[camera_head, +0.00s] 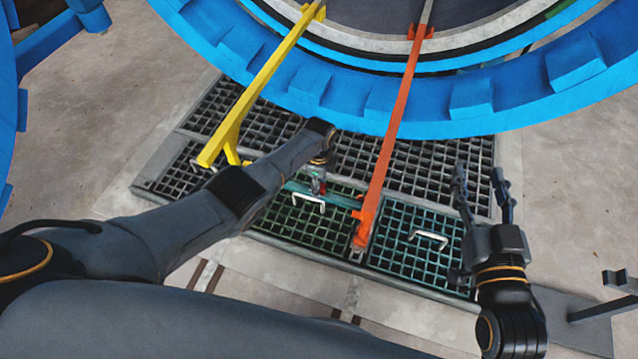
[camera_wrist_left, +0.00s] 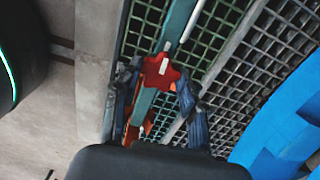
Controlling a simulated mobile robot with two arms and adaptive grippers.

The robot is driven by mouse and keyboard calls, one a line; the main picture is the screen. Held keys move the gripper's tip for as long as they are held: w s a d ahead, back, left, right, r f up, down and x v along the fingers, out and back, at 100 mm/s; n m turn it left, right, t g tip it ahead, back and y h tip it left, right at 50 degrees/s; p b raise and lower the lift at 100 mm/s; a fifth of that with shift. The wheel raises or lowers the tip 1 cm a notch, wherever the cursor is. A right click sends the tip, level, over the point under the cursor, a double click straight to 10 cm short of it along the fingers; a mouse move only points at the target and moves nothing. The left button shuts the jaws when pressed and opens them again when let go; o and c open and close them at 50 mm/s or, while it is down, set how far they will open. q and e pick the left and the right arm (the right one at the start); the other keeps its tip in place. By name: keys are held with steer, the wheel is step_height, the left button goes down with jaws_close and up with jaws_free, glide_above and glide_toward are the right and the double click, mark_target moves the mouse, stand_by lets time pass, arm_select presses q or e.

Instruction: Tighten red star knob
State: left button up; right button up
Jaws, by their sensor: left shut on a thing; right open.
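The red star knob (camera_wrist_left: 161,72) sits between the two fingers of my left gripper (camera_wrist_left: 157,84) in the left wrist view, with a white mark on it. It sits at a teal bar (camera_wrist_left: 178,28). In the head view only a small bit of the red knob (camera_head: 323,188) shows beneath my left gripper (camera_head: 318,175), partly hidden by my arm. My left gripper is shut on the knob. My right gripper (camera_head: 480,178) is open and empty, above the right part of the grating, apart from the knob.
A large blue ring (camera_head: 350,100) spans the top. A yellow bar (camera_head: 262,77) and an orange bar (camera_head: 388,145) reach down from it on either side of my left gripper. White handles (camera_head: 308,199) lie on the dark floor grating (camera_head: 415,158).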

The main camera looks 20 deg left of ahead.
arm_select(q)
steer(key=shift+m, duration=0.4)
steer(key=o, duration=1.2)
steer(key=shift+c, duration=0.2)
step_height(320, 180, up, 12)
stand_by(0.3)
